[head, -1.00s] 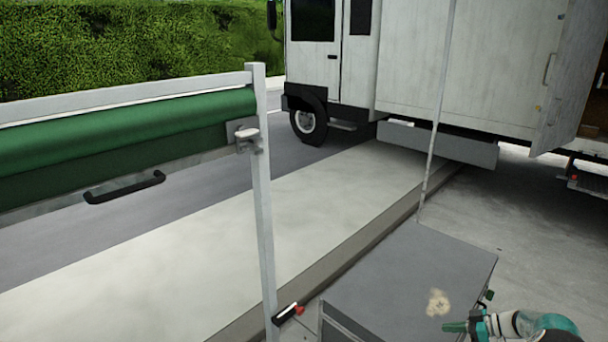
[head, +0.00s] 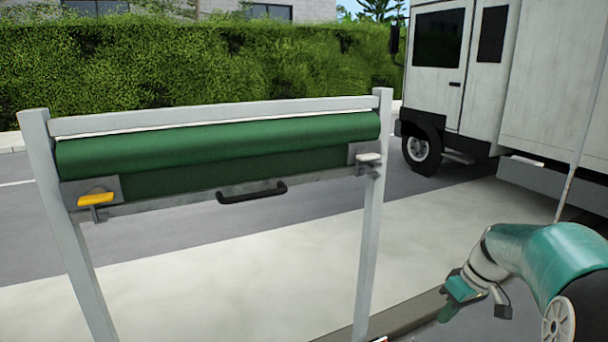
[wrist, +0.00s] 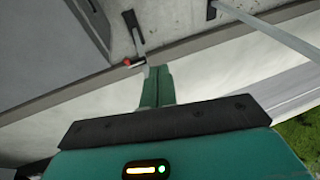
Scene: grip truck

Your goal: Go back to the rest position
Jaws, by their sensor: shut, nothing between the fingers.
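My gripper (head: 458,292) is at the lower right of the head view, at the end of my teal and white arm. It hangs in the air in front of the pale kerb strip and to the right of the metal frame. In the wrist view the teal fingers of my gripper (wrist: 157,84) lie together, shut and empty. A small red and black piece (wrist: 134,62) shows behind the fingertips; I see no clear contact.
A metal frame (head: 372,220) holds a green roll (head: 220,142) with a black handle (head: 252,192). A yellow latch (head: 96,199) sits left, a white latch (head: 369,160) right. A white truck (head: 550,80) stands behind, right. A hedge (head: 200,70) lines the road.

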